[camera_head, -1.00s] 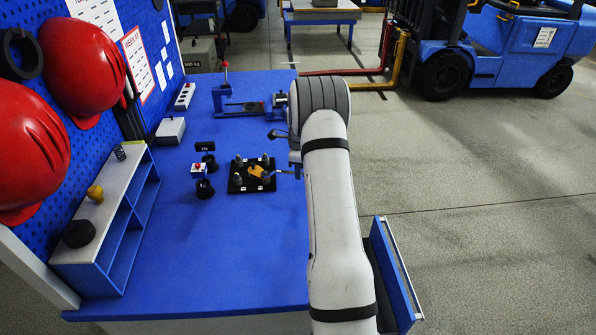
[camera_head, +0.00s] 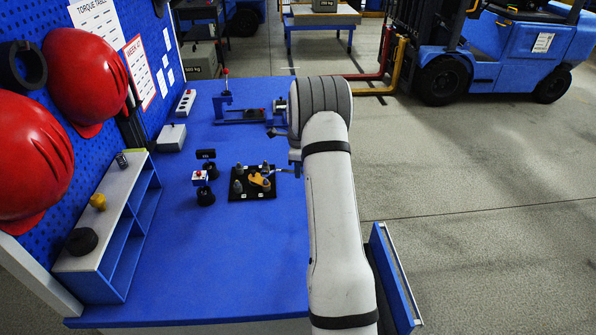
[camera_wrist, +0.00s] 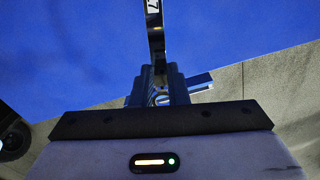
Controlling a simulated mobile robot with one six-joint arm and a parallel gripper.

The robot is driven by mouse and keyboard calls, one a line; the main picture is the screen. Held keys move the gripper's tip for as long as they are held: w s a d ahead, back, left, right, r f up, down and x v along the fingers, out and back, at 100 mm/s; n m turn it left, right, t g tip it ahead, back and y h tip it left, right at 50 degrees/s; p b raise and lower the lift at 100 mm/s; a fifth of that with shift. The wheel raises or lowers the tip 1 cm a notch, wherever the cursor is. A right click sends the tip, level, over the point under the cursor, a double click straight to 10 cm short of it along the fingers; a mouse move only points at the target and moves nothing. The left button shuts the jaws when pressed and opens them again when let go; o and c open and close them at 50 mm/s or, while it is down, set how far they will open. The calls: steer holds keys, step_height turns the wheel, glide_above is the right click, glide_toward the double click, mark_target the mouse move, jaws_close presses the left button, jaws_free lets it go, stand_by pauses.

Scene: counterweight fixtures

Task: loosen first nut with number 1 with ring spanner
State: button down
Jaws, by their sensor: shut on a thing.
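A black square plate (camera_head: 238,194) lies on the blue bench, with several grey upright studs or nuts and an orange-yellow piece (camera_head: 260,180) on it. I cannot read which nut is number 1. My gripper (camera_head: 296,166) is at the plate's right side, partly hidden by my arm. In the wrist view my gripper (camera_wrist: 160,90) is shut on a slim metal spanner (camera_wrist: 153,28) marked 17, which runs out of the top of the picture. In the head view the spanner (camera_head: 284,171) shows as a thin bar toward the plate. Its far end and any contact with a nut cannot be made out.
The blue bench (camera_head: 240,260) is clear in front of the plate. A small stand (camera_head: 203,178) with black round parts is left of the plate. A blue fixture (camera_head: 240,115) stands behind. A low shelf (camera_head: 120,240) and pegboard with red helmets are at left.

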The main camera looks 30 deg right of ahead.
steer(key=shift+r, duration=0.25)
steer(key=shift+r+p, duration=0.6)
steer(key=shift+r, duration=0.8)
steer(key=c, duration=1.9)
jaws_free()
steer(key=shift+c, duration=0.2)
jaws_close()
steer(key=shift+a, duration=0.1)
